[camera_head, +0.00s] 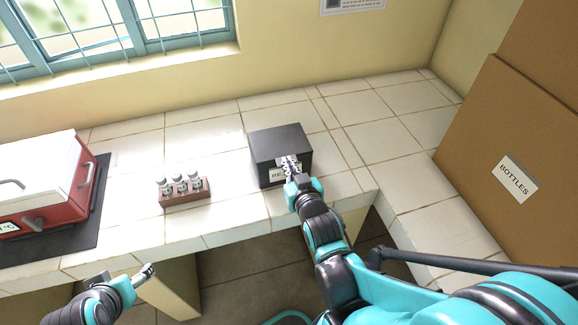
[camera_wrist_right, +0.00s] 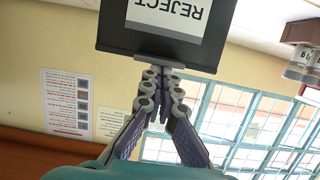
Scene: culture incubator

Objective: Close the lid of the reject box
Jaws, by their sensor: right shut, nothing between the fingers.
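The reject box (camera_head: 278,142) is a dark box on the tiled counter, with a white REJECT label on its front. Its dark top looks flat and closed in the head view; the lid's exact seam cannot be made out. My right gripper (camera_head: 289,164) is shut and empty, at the upper front of the box. In the right wrist view the box (camera_wrist_right: 117,35) appears upside down, and the shut fingers (camera_wrist_right: 165,72) reach its edge beside the label; contact is hard to tell. My left gripper (camera_head: 127,276) is open and empty, in front of the counter's edge.
A wooden rack (camera_head: 184,198) with several capped bottles stands left of the box. A red and white incubator (camera_head: 48,185) sits on a dark mat further left. A brown BOTTLES carton (camera_head: 500,130) stands at right. Counter tiles behind the box are clear.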

